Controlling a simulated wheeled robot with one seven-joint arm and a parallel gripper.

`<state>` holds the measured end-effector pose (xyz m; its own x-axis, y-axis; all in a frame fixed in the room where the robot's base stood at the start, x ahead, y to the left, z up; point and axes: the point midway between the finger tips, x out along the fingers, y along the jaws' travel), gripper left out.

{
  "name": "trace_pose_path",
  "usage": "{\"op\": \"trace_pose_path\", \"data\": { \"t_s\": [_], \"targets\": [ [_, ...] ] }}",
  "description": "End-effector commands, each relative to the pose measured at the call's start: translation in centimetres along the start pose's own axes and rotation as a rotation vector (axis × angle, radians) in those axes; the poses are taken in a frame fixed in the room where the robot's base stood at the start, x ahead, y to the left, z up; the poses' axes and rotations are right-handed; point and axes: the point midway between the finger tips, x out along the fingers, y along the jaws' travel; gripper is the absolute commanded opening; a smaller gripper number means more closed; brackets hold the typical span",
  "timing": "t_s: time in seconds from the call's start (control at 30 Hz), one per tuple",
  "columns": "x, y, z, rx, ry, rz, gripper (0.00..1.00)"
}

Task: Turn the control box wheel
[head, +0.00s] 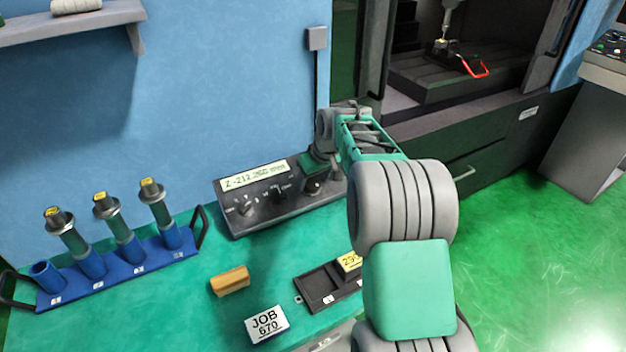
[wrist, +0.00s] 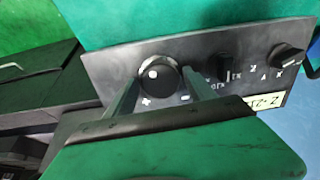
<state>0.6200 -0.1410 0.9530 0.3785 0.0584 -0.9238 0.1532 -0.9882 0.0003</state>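The control box (head: 285,200) is a dark box with a lit display reading Z -212 and several knobs, on the green bench against the blue wall. Its wheel is the round black knob with a pale dot (wrist: 158,76), near the box's right end in the head view; plus and minus marks lie beside it in the wrist view. My gripper (wrist: 162,80) is at the wheel, its two fingers apart, one on each side of it. I cannot tell whether the fingertips touch the wheel. In the head view my gripper (head: 314,182) partly hides the wheel.
Two smaller knobs (wrist: 222,66) (wrist: 288,54) sit beside the wheel. A blue rack (head: 120,272) with several electrode holders stands left. A wooden block (head: 230,281), a JOB 670 card (head: 266,324) and a black tray (head: 318,285) lie in front. The machine tank (head: 470,75) is right.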

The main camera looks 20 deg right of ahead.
Motion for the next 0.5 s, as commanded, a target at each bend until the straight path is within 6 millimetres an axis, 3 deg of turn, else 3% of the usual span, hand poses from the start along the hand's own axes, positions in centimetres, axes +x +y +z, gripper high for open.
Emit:
{"op": "trace_pose_path", "data": {
  "t_s": [0.5],
  "targets": [
    [-0.03, 0.03, 0.01, 0.001, 0.0, 0.0, 0.2]
  ]
}}
